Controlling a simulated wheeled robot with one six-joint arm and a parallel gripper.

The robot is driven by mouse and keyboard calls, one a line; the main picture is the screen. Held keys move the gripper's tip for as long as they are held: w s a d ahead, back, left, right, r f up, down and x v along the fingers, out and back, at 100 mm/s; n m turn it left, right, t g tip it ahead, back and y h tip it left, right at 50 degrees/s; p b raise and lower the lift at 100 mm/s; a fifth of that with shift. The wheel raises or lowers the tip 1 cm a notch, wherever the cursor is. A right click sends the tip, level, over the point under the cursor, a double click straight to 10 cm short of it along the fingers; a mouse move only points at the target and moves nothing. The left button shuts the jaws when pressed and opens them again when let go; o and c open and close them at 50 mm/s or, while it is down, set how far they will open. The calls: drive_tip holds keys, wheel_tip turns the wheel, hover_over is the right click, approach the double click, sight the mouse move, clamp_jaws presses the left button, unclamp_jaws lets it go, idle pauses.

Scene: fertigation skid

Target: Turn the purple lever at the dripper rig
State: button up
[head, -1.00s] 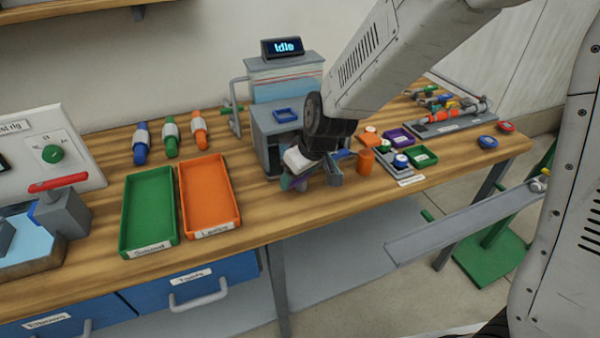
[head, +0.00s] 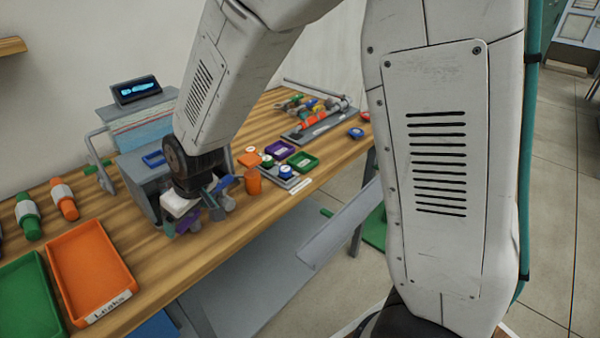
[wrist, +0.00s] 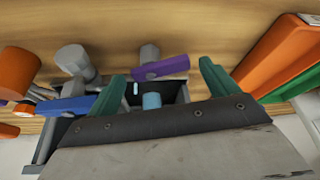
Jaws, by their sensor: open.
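The purple lever (wrist: 160,67) sits on a grey stem in the wrist view, at the front of the dripper rig. My gripper (wrist: 164,78) is open, with its green fingertips apart on either side of the lever. The lever lies across the gap, close to the tips; I see no clear contact. A blue lever (wrist: 68,105) is left of it, outside the fingers. A light-blue piece (wrist: 151,100) shows between the fingers. In the head view my wrist hides most of the rig's front.
An orange cylinder (head: 252,181) stands close beside the rig. A green tray (head: 30,300) and an orange tray (head: 90,268) lie at the left. A display (head: 136,90) tops the rig.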

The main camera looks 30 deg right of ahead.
drive_tip(key=shift+w+a+m+t+h, duration=0.15)
drive_tip(key=shift+m+h, duration=0.1)
drive_tip(key=shift+m, duration=0.45)
drive_tip(key=shift+s+a+m+t+h, duration=0.15)
drive_tip(key=shift+m+h, duration=0.1)
drive_tip(key=shift+m, duration=0.45)
drive_tip(key=d+v, duration=0.1)
drive_tip(key=v, duration=0.7)
drive_tip(key=s+d+r+m+g, duration=0.1)
drive_tip(key=s+d+r, duration=0.3)
drive_tip(key=s+d, duration=0.4)
drive_tip(key=s+d+r+m+g+h, duration=0.1)
drive_tip(key=s+d+r, duration=0.4)
drive_tip(key=s+d, duration=0.3)
drive_tip(key=shift+s+d+m, duration=0.15)
drive_tip(key=shift+d+m, duration=0.15)
drive_tip(key=shift+d, duration=0.25)
